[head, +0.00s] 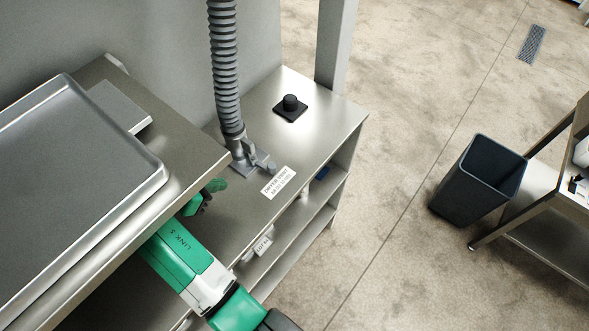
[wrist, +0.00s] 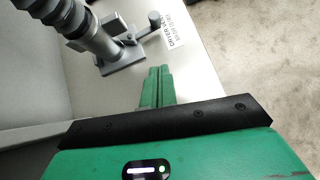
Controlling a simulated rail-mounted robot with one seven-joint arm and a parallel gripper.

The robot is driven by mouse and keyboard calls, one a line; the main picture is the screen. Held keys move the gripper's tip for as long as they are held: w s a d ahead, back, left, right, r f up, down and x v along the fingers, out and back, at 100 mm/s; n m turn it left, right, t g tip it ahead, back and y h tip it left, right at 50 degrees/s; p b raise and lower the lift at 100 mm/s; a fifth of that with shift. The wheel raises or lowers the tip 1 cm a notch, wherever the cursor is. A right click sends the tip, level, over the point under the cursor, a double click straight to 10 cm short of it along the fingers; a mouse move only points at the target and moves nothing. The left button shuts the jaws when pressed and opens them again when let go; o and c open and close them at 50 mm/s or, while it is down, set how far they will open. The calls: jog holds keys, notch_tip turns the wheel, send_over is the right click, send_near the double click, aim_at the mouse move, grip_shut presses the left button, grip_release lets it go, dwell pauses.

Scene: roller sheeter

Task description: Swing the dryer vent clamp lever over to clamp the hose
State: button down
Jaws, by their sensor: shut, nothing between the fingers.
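The grey ribbed hose (head: 225,70) comes down to the dryer vent clamp (head: 243,160) on the steel counter. In the wrist view the hose (wrist: 88,32) ends at the clamp (wrist: 122,60), a grey bracket on a flat base. Its lever (head: 262,163) points to the right of the hose; in the wrist view the lever (wrist: 147,27) ends in a rounded grey knob. My gripper (wrist: 160,72) is shut and empty, its green fingers pointing toward the clamp and apart from it. In the head view the upper shelf partly hides my gripper.
A white label (head: 279,182) reading dryer vent lies beside the clamp. A steel upper shelf (head: 200,165) with a large tray (head: 80,180) overhangs my arm. A black knob on a square base (head: 290,107) stands farther back. The counter between it and the clamp is clear.

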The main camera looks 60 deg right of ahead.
aim_at(269, 172)
jog(key=x, duration=0.9)
jog(key=shift+a, duration=0.1)
jog(key=d, duration=0.1)
jog(key=s+d, duration=0.1)
jog(key=d, duration=0.1)
jog(key=shift+d+f, duration=0.25)
jog(key=shift+d, duration=0.5)
